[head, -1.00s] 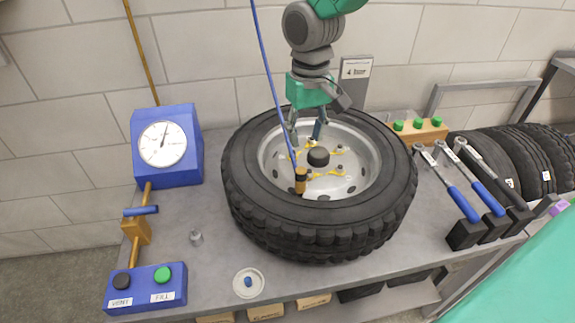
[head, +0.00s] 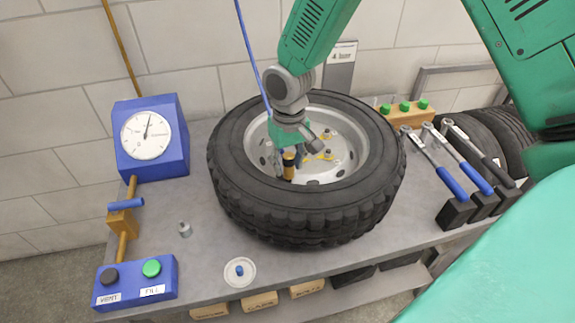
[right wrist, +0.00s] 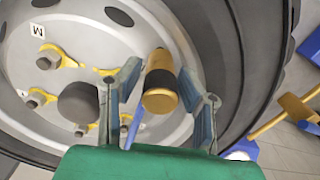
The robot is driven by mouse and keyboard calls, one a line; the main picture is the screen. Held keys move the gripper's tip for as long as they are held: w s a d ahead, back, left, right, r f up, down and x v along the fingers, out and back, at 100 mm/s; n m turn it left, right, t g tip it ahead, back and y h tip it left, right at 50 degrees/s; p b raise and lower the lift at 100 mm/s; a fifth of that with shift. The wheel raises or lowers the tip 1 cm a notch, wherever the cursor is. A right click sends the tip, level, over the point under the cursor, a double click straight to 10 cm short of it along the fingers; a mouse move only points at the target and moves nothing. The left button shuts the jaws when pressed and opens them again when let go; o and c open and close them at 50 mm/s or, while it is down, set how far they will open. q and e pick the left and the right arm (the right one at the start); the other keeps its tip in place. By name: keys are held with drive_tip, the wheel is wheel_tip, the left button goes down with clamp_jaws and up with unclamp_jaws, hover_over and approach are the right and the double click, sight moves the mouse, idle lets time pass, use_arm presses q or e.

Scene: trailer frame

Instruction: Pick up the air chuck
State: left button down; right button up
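The air chuck (head: 288,167) is a brass-coloured cylinder with a black band, at the left inner side of the wheel rim, by the lower end of the blue hose (head: 249,52). In the right wrist view the air chuck (right wrist: 161,83) lies between the two fingers of my right gripper (right wrist: 160,68). The fingers are apart, with a gap visible beside the chuck, so they do not look closed on it. In the head view my right gripper (head: 290,158) reaches down into the rim from above. My left gripper is not in view.
A blue gauge (head: 150,138), a blue vent/fill box (head: 137,282) and a small dish (head: 240,272) are left and front. Several wrenches (head: 450,180) are at right. Yellow pointers on wheel nuts surround the hub.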

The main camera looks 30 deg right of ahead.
drive_tip(key=shift+f, duration=0.35)
clamp_jaws()
drive_tip(key=shift+r, duration=0.15)
